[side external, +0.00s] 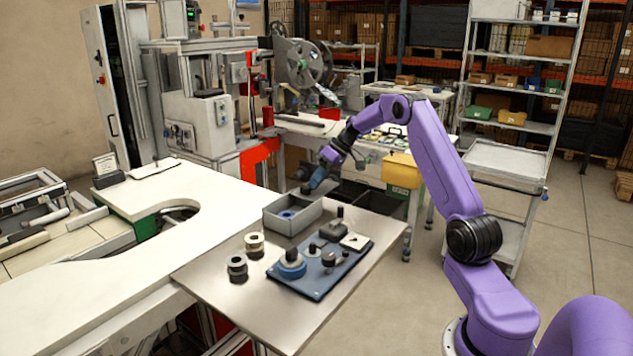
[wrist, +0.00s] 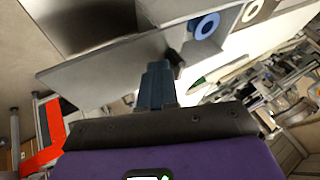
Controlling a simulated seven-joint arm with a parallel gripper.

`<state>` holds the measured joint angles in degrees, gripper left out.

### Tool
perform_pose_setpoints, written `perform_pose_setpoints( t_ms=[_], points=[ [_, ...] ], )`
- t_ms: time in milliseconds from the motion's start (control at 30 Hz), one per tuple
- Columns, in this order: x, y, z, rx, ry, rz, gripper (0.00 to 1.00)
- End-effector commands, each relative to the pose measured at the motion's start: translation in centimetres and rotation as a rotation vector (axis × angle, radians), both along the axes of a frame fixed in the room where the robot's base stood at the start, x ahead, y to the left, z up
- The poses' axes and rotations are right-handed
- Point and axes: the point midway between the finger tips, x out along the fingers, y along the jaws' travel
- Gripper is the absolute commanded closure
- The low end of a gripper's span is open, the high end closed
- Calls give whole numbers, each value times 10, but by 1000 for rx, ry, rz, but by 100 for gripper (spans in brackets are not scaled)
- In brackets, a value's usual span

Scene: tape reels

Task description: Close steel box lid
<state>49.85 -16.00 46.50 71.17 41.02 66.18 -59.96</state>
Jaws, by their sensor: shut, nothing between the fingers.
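The grey steel box (side external: 278,222) stands on the back part of the metal table, with its top open and a blue reel (side external: 287,215) inside. The reel also shows in the wrist view (wrist: 207,26). A flat grey panel (wrist: 100,72) crosses the wrist view beside the box opening; I cannot tell whether it is the lid or an outer wall. My gripper (side external: 306,190) is at the box's far rim, pointing down, shut and empty. In the wrist view its fingertips (wrist: 174,62) are close to the panel's edge; contact is unclear.
A blue tray (side external: 318,290) with several dark and pale parts lies in front of the box. Two spools (side external: 254,243) (side external: 237,265) stand to its left. The metal table's (side external: 265,325) front is clear. A yellow bin (side external: 402,172) is behind, to the right.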

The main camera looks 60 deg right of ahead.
Motion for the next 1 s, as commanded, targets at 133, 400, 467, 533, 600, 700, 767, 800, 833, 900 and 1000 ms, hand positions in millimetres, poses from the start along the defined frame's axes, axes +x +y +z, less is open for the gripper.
perform_pose_setpoints(
  t_ms=[133, 400, 467, 533, 600, 700, 767, 800, 833, 900, 1000],
  points=[
    [0, 2, 0, 1, 0, 1, 100],
    [0, 42, 1, 2, 0, 3, 100],
    [0, 54, 1, 1, 0, 5, 100],
    [-1, 69, 1, 2, 1, 4, 100],
    [-1, 84, 1, 1, 0, 5, 100],
    [-2, 103, 1, 1, 0, 4, 100],
    [-2, 111, 1, 0, -1, 4, 100],
    [-2, 116, 1, 0, -1, 4, 100],
    [-3, 118, 1, 1, 0, 3, 100],
    [-3, 121, 0, 1, 0, 1, 100],
    [-3, 123, 0, 2, 1, 1, 100]
  ],
)
